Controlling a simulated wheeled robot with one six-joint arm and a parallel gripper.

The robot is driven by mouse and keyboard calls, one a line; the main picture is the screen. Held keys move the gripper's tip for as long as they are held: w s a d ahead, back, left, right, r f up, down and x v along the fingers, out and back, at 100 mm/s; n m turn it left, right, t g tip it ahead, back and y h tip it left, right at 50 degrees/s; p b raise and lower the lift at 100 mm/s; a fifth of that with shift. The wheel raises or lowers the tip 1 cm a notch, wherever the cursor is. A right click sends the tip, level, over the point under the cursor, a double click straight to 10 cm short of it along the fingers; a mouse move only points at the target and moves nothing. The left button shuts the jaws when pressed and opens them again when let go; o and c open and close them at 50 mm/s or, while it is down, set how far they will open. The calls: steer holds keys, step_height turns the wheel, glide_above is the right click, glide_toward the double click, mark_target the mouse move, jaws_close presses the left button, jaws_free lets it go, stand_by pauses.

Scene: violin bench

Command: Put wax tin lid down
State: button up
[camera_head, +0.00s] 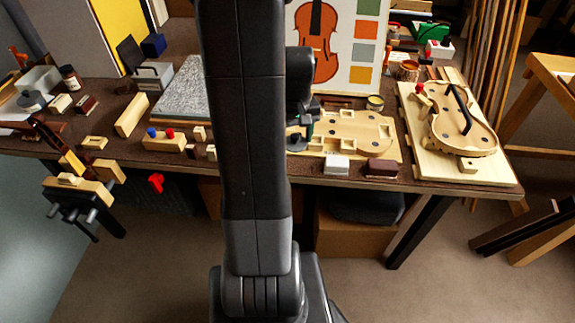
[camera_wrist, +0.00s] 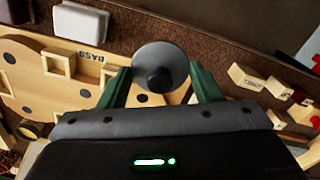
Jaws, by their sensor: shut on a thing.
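The wax tin lid, a grey disc with a dark knob, shows in the wrist view (camera_wrist: 162,62). My gripper (camera_wrist: 158,77) has its two green fingers on either side of the knob and is shut on the lid. In the head view the gripper (camera_head: 301,130) is partly hidden by my arm, at the left part of a pale wooden board (camera_head: 352,131). The lid is at the board's left front edge; I cannot tell whether it touches. A small round tin with yellowish content (camera_head: 375,102) stands behind the board.
A white block (camera_head: 337,165) and a dark red block (camera_head: 382,168) lie by the bench's front edge. A violin body (camera_head: 463,130) lies on a board at right. Small wooden blocks (camera_wrist: 245,78) stand near the lid. A grey stone plate (camera_head: 183,92) is at left.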

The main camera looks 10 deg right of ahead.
mark_target(296, 135)
step_height(296, 135, down, 9)
steer(key=shift+r+b, duration=0.2)
steer(key=shift+b, duration=0.1)
steer(key=shift+f, duration=0.25)
steer(key=o, duration=0.9)
steer(key=shift+r, duration=0.1)
steer(key=shift+o, duration=0.2)
step_height(296, 135, up, 12)
steer(key=shift+r+p, duration=0.15)
steer(key=shift+p, duration=0.5)
